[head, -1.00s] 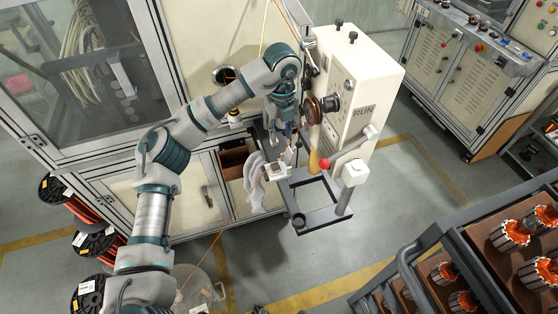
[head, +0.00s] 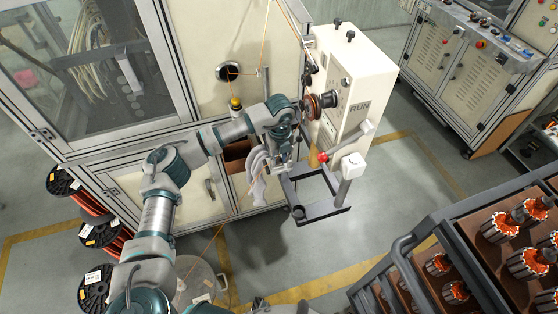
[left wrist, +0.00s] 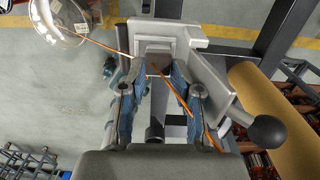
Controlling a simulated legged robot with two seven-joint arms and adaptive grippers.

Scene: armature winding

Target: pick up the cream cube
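A small pale block, which looks like the cream cube (left wrist: 157,60), sits against a grey metal bracket in the left wrist view. Its near face is shaded brownish. My left gripper (left wrist: 158,72) is around it, with one blue-padded fingertip on each side. The fingers are apart; whether they touch the block is unclear. In the head view, my left gripper (head: 284,158) points down beside the winding machine, above the grey frame. The arm and gripper hide the block there. My right gripper does not show.
The cream machine (head: 350,95) stands close behind. An orange wire (left wrist: 185,100) crosses the left wrist view. A rack of armatures (head: 470,262) stands right.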

